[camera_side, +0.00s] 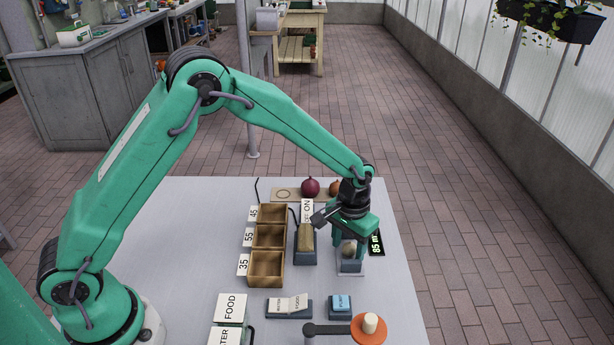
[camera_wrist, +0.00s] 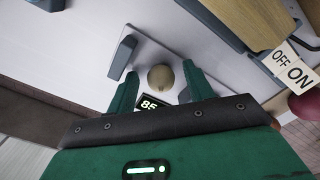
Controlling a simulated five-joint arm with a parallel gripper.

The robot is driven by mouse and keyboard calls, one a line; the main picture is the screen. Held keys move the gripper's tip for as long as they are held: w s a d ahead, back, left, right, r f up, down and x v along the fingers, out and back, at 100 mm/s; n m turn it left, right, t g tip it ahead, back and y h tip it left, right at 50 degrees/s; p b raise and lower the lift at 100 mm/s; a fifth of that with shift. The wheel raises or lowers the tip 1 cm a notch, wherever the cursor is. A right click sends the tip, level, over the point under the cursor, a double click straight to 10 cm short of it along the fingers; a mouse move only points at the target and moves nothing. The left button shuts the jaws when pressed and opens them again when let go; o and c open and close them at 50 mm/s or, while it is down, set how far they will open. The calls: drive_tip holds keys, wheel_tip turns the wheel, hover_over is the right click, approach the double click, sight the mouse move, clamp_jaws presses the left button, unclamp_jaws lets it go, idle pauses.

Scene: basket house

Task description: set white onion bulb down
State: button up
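The white onion bulb (camera_side: 348,251) rests on a pale plate (camera_side: 350,268) with grey-blue blocks. In the wrist view the round, pale tan bulb (camera_wrist: 160,77) lies between my two fingers. My gripper (camera_side: 349,243) is low over the plate, pointing down, with its green fingers on either side of the bulb. In the wrist view my gripper (camera_wrist: 162,74) is open, and a gap shows between the bulb and each finger. A black display (camera_side: 376,242) beside the plate reads 85. The bulb's underside is hidden.
Open wooden boxes marked 45 (camera_side: 272,213), 55 (camera_side: 268,236) and 35 (camera_side: 266,266) stand left. A wooden block with an OFF/ON sign (camera_side: 307,211) stands between. A red onion (camera_side: 310,187) lies behind.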

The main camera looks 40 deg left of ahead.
sight(349, 245)
drive_tip(key=shift+r, duration=0.1)
wheel_tip(349, 245, up, 12)
idle(0.9)
drive_tip(key=shift+r, duration=0.1)
idle(0.4)
drive_tip(key=s+a+r+t, duration=0.3)
drive_tip(key=s+a+r, duration=0.6)
drive_tip(key=s+r, duration=0.15)
drive_tip(key=s+a+t, duration=0.1)
drive_tip(key=s+a, duration=0.1)
drive_tip(key=s, duration=0.5)
drive_tip(key=s+a+t, duration=0.1)
drive_tip(key=s+a, duration=0.2)
drive_tip(key=s, duration=0.5)
drive_tip(key=shift+a+r+t, duration=0.3)
drive_tip(key=shift+a+r, duration=0.05)
drive_tip(key=shift+r, duration=0.1)
